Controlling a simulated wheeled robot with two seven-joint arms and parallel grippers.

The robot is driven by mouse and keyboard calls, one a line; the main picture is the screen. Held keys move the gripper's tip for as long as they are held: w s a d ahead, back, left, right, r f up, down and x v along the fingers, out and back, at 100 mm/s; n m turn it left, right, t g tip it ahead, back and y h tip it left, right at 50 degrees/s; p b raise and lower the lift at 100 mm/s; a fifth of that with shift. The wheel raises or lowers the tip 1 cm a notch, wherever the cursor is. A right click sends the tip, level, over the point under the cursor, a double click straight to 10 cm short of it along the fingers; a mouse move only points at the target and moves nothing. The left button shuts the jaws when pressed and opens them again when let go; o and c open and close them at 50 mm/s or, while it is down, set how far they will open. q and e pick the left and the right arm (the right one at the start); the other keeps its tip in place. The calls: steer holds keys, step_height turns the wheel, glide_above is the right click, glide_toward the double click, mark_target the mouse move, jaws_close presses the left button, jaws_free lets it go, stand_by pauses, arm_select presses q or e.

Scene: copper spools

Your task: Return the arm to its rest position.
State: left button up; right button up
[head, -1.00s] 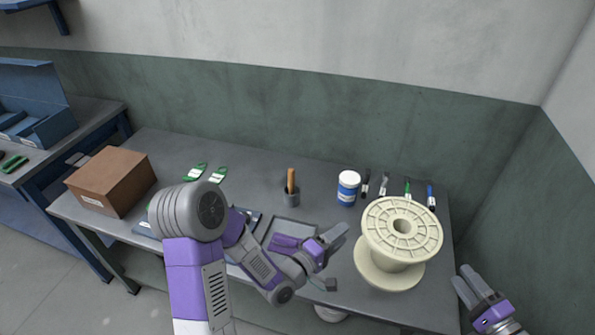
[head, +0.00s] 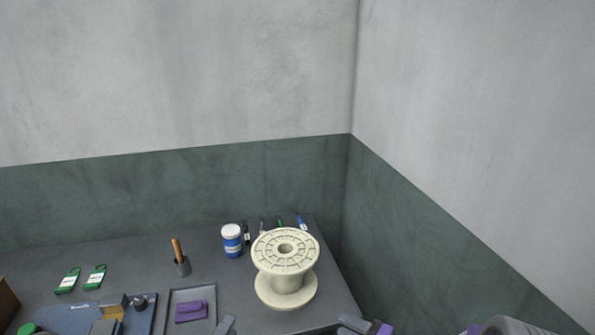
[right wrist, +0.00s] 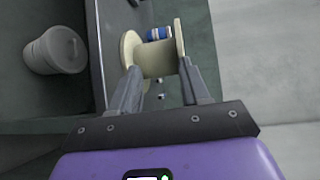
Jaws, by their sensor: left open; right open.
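My left gripper (head: 225,326) shows only as a grey fingertip at the bottom edge of the head view, beside the shallow tray. It is open, and I see nothing held. My right gripper (head: 362,327) shows at the bottom edge, right of the table. In the right wrist view its two fingers (right wrist: 160,66) are spread and empty. The cream spool (head: 286,268) stands upright on the table's right part. It also appears beyond the right fingers in the wrist view (right wrist: 154,58), apart from them. Most of both arms is out of view.
The grey table (head: 225,280) bears a blue-and-white jar (head: 232,241), several pens, a holder (head: 182,266) with a wooden handle, green-framed tags (head: 95,277), and a tray (head: 204,294) with a purple item (head: 191,311). Walls meet behind. A grey bin (right wrist: 58,50) stands beside the table.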

arm_select(q)
steer(key=s+d+f+m+g, duration=0.1)
steer(key=f+m+g, duration=0.15)
steer(key=f, duration=0.35)
steer(key=s+d+f+m+g+y, duration=0.1)
steer(key=f+g, duration=0.2)
steer(key=f, duration=0.2)
steer(key=s+d+f+m+g, duration=0.2)
steer(key=f, duration=0.4)
steer(key=s+d+f+m+g, duration=0.1)
steer(key=s+f+m+g, duration=0.1)
steer(key=s+f+g, duration=0.2)
steer(key=s+d+f+m+g+p, duration=0.1)
steer(key=s+d+f+m+g, duration=0.1)
steer(key=s, duration=0.8)
step_height(320, 180, down, 4)
steer(key=shift+s+d+r+m+g, duration=0.3)
steer(key=shift+m+g, duration=0.55)
steer(key=shift+g, duration=0.4)
arm_select(e)
steer(key=s+a+f+n+g+h, duration=0.1)
steer(key=s+f+g+h, duration=0.3)
steer(key=s+f, duration=0.6)
steer(key=s+a+f+n+g+h, duration=0.2)
steer(key=s+f+n+g+h, duration=0.2)
steer(key=s+f, duration=0.6)
step_height(320, 180, down, 6)
steer(key=shift+s+r+g+h, duration=0.2)
steer(key=shift+s+g+h, duration=0.2)
steer(key=shift+g+h, duration=0.4)
